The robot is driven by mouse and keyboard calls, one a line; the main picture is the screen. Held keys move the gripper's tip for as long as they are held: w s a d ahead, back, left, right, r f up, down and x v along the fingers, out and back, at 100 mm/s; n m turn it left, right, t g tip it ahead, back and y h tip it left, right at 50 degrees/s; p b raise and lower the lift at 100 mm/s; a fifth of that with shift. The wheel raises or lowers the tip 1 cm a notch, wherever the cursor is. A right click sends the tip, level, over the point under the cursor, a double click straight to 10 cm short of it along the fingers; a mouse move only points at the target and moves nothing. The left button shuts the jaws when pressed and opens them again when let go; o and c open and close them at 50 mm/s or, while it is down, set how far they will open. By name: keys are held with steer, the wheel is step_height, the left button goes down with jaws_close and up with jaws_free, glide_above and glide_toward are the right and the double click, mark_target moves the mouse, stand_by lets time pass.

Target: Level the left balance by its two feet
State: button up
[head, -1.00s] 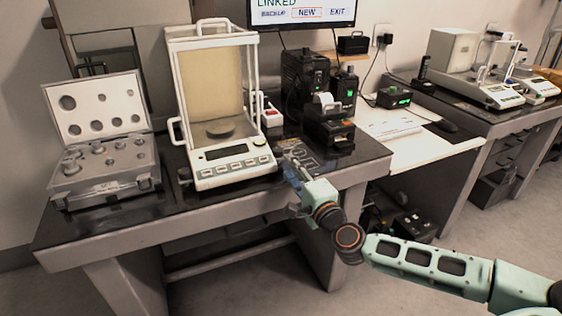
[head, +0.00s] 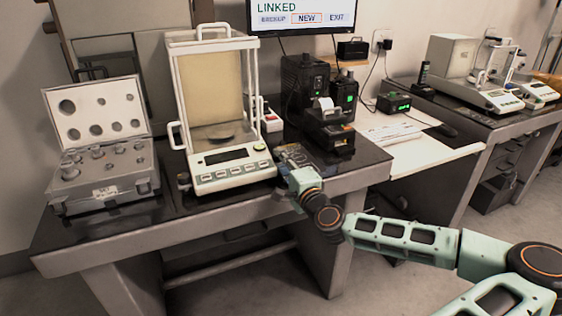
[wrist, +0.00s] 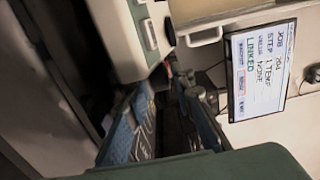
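The left balance (head: 222,168) is white, with a glass draught shield and a round pan, and stands on the dark-topped table. One foot (head: 184,181) shows as a dark knob at its front left corner. The right foot is not clear, as my gripper is near that corner. A small round greenish spot, perhaps the bubble level (head: 259,146), is too small to read. My gripper (head: 286,155) is just right of the balance. In the wrist view my gripper (wrist: 170,95) has its two fingers apart, with the balance's housing (wrist: 120,40) close beyond them. Contact with a foot cannot be told.
An open case of weights (head: 105,190) stands left of the balance. Dark devices and a small printer (head: 330,130) stand close to the right of my gripper. A screen (head: 300,15) hangs behind. More balances (head: 490,95) stand on the far right table.

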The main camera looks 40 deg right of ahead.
jaws_close()
steer(key=shift+s+d+f+n+y+b, duration=0.1)
steer(key=shift+d+n+y+b, duration=0.15)
steer(key=shift+n+y+b, duration=0.65)
steer(key=shift+d+f+n+y+b, duration=0.15)
steer(key=shift+n+y+b, duration=0.3)
steer(key=shift+y, duration=0.85)
steer(key=shift+d+r+n+g+y+b, duration=0.2)
steer(key=shift+n+y+b, duration=0.3)
steer(key=shift+n+y, duration=0.7)
steer(key=shift+d+r+n+g+y+b, duration=0.15)
steer(key=shift+n+y+b, duration=0.4)
steer(key=shift+y, duration=1.15)
steer(key=shift+f+n+y, duration=0.1)
steer(key=shift+n+y, duration=0.2)
steer(key=shift+n, duration=0.1)
steer(key=shift+o, duration=1.9)
jaws_free()
